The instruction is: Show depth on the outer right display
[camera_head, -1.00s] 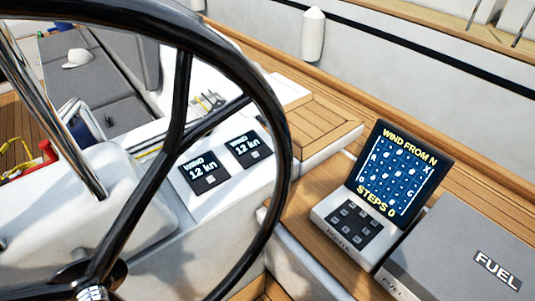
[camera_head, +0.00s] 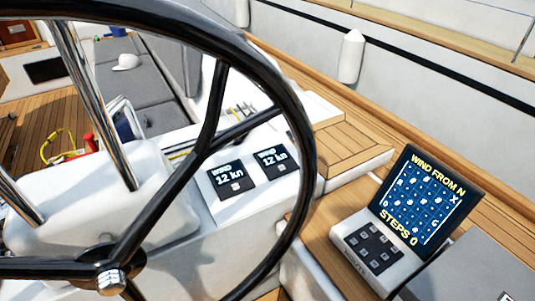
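Two small dark displays sit side by side on the white console behind the steering wheel. The outer right display (camera_head: 273,161) reads "WIND 12 kn" and has a small light button below its text. The display to its left (camera_head: 231,179) also reads "WIND 12 kn" and has a similar button. Both are seen through the wheel's opening, and the wheel rim passes just right of the right display. Neither of my grippers is in view.
The black steering wheel (camera_head: 297,110) stands in front of the console. At right, a keypad unit with a screen (camera_head: 417,197) reads "WIND FROM N" and "STEPS 0". A grey box (camera_head: 480,272) is beside it. Steel rails (camera_head: 95,100) rise at left.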

